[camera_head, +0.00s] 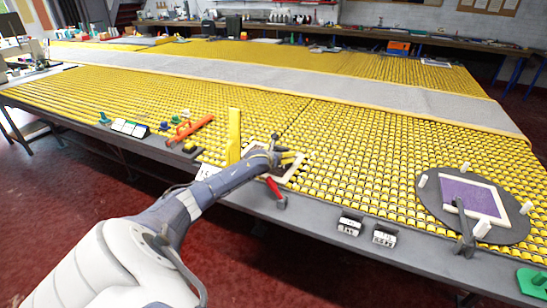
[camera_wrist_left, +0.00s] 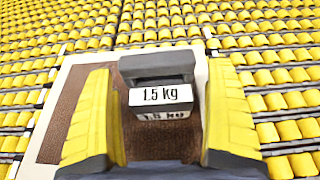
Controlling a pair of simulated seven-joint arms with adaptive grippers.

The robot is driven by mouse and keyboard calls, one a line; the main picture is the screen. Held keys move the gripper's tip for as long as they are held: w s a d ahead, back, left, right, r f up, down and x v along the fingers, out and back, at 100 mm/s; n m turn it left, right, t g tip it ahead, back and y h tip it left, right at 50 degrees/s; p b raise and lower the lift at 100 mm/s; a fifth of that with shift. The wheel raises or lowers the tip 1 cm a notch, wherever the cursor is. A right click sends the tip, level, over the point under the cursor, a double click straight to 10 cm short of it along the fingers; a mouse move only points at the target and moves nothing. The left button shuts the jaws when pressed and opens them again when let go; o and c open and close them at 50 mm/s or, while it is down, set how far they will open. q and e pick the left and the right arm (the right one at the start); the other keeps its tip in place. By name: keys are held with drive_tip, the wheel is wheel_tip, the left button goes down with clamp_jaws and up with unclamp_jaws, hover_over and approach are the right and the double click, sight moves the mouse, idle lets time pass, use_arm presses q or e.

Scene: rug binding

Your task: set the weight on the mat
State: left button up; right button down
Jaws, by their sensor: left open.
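The weight (camera_wrist_left: 158,82) is a dark grey block with a handle and white labels reading "1.5 kg". In the left wrist view it stands over the brown mat (camera_wrist_left: 54,128) with a pale border, between my left gripper's two yellow fingers. My left gripper (camera_wrist_left: 160,115) is open, with a gap visible between each finger and the weight. In the head view the left gripper (camera_head: 286,157) is low over the mat (camera_head: 296,174) near the table's front edge, and hides most of the weight. My right gripper is not in view.
Yellow rollers cover the table. A yellow upright block (camera_head: 233,137) and an orange-red tool (camera_head: 190,130) lie left of the gripper. A red-handled tool (camera_head: 276,190) is in front. Two small labelled blocks (camera_head: 350,224) (camera_head: 384,236) and a round grey disc (camera_head: 430,205) with a purple mat are right.

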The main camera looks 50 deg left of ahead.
use_arm(q)
drive_tip(key=v, duration=1.1)
idle(0.3)
